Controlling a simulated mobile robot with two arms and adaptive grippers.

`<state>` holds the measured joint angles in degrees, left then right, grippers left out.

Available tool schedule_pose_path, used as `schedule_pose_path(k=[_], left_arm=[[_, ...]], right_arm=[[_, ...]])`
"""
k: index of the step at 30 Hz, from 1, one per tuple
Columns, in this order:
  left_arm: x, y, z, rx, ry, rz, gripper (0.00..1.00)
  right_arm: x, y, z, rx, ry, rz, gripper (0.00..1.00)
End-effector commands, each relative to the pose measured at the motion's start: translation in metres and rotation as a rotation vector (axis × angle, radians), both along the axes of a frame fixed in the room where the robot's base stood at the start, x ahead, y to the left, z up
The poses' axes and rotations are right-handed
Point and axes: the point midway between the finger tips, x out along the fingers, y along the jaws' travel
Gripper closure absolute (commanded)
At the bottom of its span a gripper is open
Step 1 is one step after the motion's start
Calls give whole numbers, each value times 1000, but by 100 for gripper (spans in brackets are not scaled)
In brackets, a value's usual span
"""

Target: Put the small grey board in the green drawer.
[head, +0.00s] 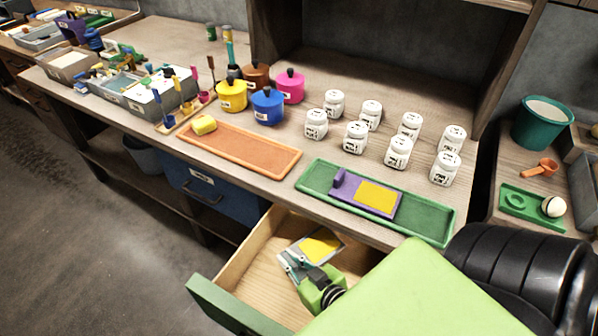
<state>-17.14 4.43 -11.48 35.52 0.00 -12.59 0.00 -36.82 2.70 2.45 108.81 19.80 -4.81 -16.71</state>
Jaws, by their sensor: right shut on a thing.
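The small grey board (301,248) has a yellow pad on top. It is over the inside of the open green drawer, near its back right; I cannot tell if it touches the drawer floor. The drawer has a green front (235,308) and light wooden walls, and is pulled out below the worktop. My right gripper (290,264) reaches into the drawer from the right, shut on the grey board at its near edge. My green arm hides the drawer's right part. My left gripper is not in view.
A green tray (420,219) with a purple board (388,213) lies above the drawer. Beside it are an orange tray (240,148), several white jars (355,137) and coloured pots (267,106). A blue drawer (215,190) is closed at left. The floor at lower left is clear.

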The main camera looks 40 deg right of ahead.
Motion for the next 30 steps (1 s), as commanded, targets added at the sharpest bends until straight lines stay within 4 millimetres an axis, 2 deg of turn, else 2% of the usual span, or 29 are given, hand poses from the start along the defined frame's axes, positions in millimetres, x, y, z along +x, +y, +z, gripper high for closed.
schedule_pose_path(k=[4, 12, 30], left_arm=[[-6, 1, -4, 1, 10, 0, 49], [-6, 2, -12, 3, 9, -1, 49], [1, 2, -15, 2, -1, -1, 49]], right_arm=[[1, 0, -14, -1, -2, 0, 100], [1, 0, -51, -1, -2, 1, 100], [0, -1, -63, -2, -1, 1, 100]])
